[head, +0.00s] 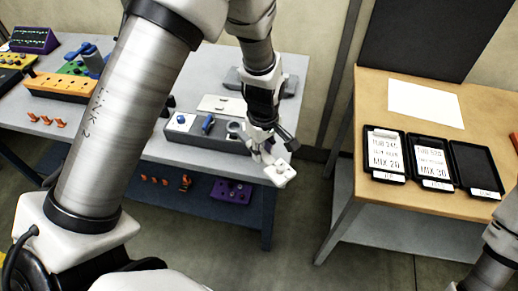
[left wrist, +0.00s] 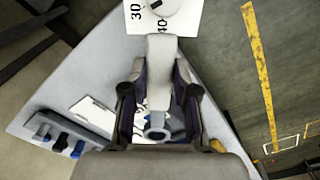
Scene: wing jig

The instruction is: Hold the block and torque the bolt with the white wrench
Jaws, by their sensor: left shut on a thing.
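My left gripper (head: 262,140) is shut on the white wrench (head: 279,173), at the front right corner of the grey table. In the left wrist view, its fingers (left wrist: 158,105) close on the wrench's pale handle (left wrist: 160,55). A white plate with a dial and numbers (left wrist: 180,14) is at the handle's top end, and a grey ring (left wrist: 156,132) shows between the fingers. I cannot tell if the ring belongs to the wrench. I cannot clearly pick out the block or the bolt. My right gripper is out of view; only part of that arm shows at lower right.
A dark grey tray (head: 200,139) with a blue piece (head: 208,123) lies left of the gripper. An orange block (head: 68,90) and several orange pegs are farther left. A purple box (head: 233,191) sits below. A wooden table (head: 440,206) with black trays stands right, across a floor gap.

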